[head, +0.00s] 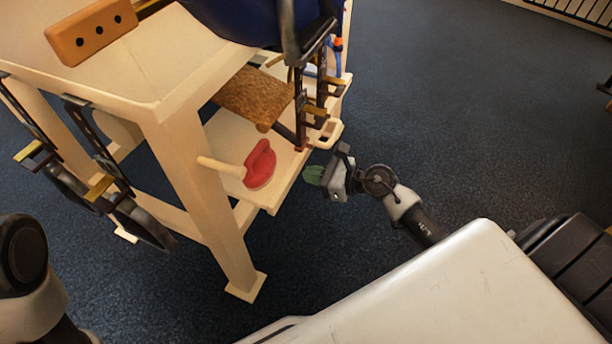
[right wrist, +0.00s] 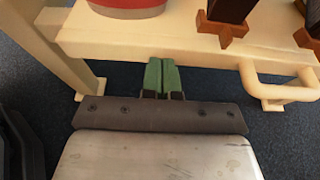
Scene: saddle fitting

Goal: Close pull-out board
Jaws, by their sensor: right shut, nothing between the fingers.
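The pull-out board (head: 286,166) is a pale wooden shelf low in the wooden stand, sticking out on its right side. A loop handle (head: 329,132) is on its outer edge, and it also shows in the right wrist view (right wrist: 272,91). My right gripper (head: 314,175) has green fingertips that are shut and empty. In the right wrist view the fingertips (right wrist: 162,74) point at the board's outer edge (right wrist: 200,52), to the left of the handle. Whether they touch the edge, I cannot tell. My left gripper is out of view.
A red tool with a wooden handle (head: 261,166) lies on the board, with a brown cork-like block (head: 254,96) behind it. A dark blue saddle (head: 245,20) and hanging straps are above. A stand leg (head: 205,205) is to the left. The dark floor (head: 450,110) on the right is clear.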

